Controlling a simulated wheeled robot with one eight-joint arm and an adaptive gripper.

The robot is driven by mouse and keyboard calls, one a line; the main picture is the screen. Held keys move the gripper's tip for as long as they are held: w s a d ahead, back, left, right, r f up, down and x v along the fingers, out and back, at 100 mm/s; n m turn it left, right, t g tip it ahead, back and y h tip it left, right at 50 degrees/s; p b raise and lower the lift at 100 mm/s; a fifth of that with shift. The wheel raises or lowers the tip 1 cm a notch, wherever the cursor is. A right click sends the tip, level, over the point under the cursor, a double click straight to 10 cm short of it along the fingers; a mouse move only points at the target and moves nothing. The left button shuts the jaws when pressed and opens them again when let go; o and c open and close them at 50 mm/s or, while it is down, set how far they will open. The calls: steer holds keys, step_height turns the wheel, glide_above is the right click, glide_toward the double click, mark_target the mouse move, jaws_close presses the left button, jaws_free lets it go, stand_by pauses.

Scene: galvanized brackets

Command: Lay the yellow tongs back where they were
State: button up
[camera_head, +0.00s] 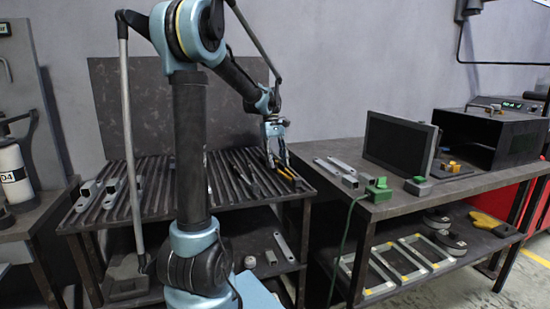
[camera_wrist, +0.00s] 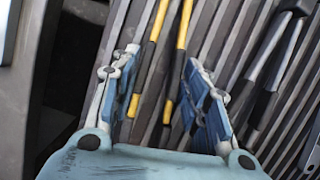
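The yellow tongs (camera_head: 287,172) lie at the right end of the ribbed rack on the left bench. In the wrist view the two long yellow arms of the tongs (camera_wrist: 158,24) run down between my fingers, with dark sections lower down. My gripper (camera_head: 277,158) points down just above the tongs. In the wrist view my gripper (camera_wrist: 160,85) has its fingers apart, one on each side of the tongs. A gap shows beside the tongs, and I see no firm contact.
A dark-handled tool (camera_wrist: 270,75) lies on the ribs right of the tongs. Metal brackets (camera_head: 112,190) lie on the rack's left part. A back panel (camera_head: 130,110) stands behind the rack.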

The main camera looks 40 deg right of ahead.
steer(key=shift+f, duration=0.15)
steer(key=o, duration=0.6)
steer(key=v, duration=1.2)
stand_by(0.3)
